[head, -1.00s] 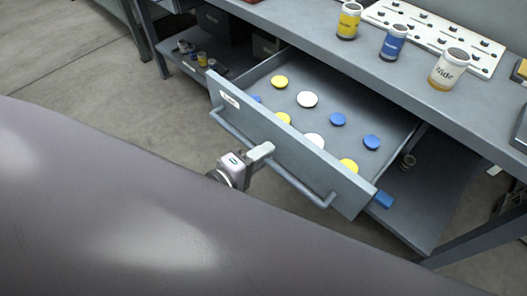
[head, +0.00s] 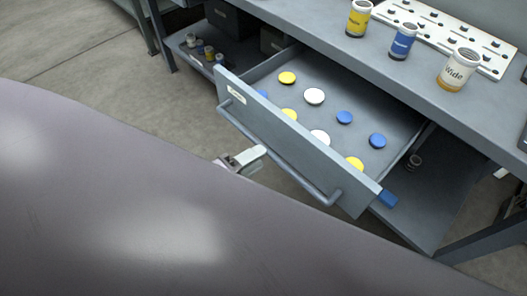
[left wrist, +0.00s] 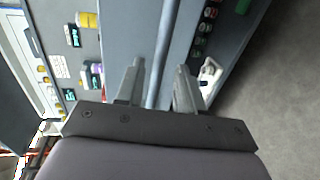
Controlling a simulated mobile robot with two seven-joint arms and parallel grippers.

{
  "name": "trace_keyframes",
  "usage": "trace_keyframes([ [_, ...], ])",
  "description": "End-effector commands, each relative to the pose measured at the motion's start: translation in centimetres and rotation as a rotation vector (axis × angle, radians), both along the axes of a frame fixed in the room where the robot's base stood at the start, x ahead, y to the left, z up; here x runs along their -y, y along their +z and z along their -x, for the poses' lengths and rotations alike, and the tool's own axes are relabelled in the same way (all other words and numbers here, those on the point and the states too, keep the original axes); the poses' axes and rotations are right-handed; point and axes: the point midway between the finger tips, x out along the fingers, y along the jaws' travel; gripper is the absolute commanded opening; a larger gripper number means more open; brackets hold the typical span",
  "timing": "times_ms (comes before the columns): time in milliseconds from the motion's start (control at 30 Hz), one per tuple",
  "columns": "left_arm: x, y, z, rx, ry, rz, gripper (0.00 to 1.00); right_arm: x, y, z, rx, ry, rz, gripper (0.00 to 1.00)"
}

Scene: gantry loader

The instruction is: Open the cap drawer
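The cap drawer (head: 300,146) stands pulled out from under the bench in the head view. Yellow, white and blue caps lie inside it, such as a white cap (head: 314,96). Its bar handle (head: 284,161) runs along the front. My left gripper (head: 255,158) is just in front of the handle, partly hidden by my own arm. In the left wrist view its two fingers (left wrist: 158,88) are spread apart, with the handle bar (left wrist: 165,45) seen lengthwise between them and beyond. Nothing is gripped. My right gripper is in neither view.
The bench top (head: 330,38) carries yellow, blue and white jars, such as a blue jar (head: 403,41), and a white rack (head: 450,40). A lower shelf (head: 190,60) holds small jars and dark bins. Open floor (head: 75,60) lies to the left.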

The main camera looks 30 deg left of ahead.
Motion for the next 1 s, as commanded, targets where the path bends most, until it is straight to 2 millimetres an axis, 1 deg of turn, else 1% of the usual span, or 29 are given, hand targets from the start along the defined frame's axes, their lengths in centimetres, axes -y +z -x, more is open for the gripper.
trace_keyframes([
  [33,-0.2,0.1,0.7,-0.002,-0.001,0.000,0.37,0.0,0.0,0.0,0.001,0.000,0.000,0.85],
  [100,-0.5,0.2,1.3,-0.003,-0.001,-0.002,0.37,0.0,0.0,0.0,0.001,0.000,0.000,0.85],
  [233,-0.7,0.4,2.0,0.000,-0.001,0.000,0.37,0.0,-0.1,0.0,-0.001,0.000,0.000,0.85],
  [833,-0.8,0.5,2.2,0.000,-0.001,-0.002,0.37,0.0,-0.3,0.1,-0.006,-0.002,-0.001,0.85],
  [933,-0.7,0.6,2.4,0.005,-0.014,-0.065,0.37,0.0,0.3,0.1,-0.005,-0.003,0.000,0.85],
  [1000,-0.6,0.5,2.7,0.014,-0.041,-0.181,0.37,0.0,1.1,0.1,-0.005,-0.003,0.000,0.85],
])
